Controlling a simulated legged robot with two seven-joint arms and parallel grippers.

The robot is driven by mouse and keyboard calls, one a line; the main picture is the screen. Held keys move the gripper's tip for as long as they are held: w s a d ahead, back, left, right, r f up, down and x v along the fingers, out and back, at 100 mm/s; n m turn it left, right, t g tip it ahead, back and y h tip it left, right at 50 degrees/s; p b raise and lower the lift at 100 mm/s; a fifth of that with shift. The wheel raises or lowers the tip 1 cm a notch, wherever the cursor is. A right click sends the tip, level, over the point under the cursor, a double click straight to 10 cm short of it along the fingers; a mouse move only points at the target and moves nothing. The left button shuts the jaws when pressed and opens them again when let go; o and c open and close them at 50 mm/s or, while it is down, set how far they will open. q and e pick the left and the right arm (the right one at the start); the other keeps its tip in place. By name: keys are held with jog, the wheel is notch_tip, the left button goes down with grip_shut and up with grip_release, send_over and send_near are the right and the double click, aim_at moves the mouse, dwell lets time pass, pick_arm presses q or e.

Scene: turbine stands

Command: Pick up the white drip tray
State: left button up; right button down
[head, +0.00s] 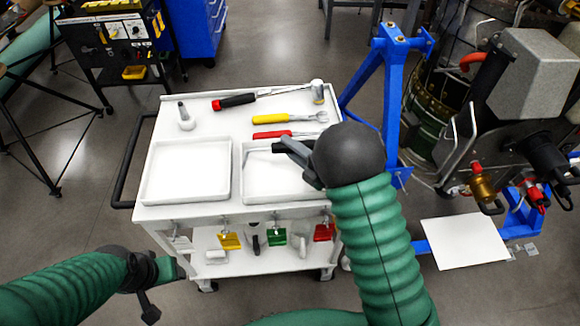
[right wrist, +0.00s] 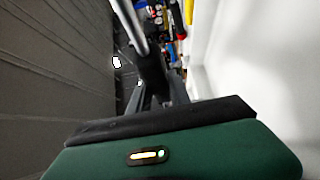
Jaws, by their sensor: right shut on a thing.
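Two shallow white trays sit side by side on top of a white cart (head: 222,123). The left tray (head: 187,170) is empty. The right tray (head: 262,182) is partly hidden by my right arm. My right gripper (head: 275,149) reaches over the right tray, its fingers near the tray's far edge. In the right wrist view, a large white surface (right wrist: 225,60) lies right of the dark fingers. My left gripper (head: 164,287) is low, left of the cart, apart from it, and looks open and empty.
A blue frame (head: 392,110) stands right of the cart. A white sheet (head: 465,242) lies low by the machine.

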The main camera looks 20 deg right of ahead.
dwell(0.8)
jog(key=shift+w+r, duration=0.1)
jog(key=shift+r, duration=0.65)
notch_tip(320, 180, up, 2)
jog(key=shift+p, duration=0.35)
jog(key=s+d+p, duration=0.1)
jog(key=s+p, duration=0.5)
jog(key=s, duration=0.2)
jog(key=s+d+r+p, duration=0.1)
jog(key=s+d+p, duration=0.1)
jog(key=s+p, duration=0.4)
jog(key=shift+s+d+r, duration=0.2)
jog(key=shift+s+d, duration=0.05)
jog(key=shift+s, duration=0.65)
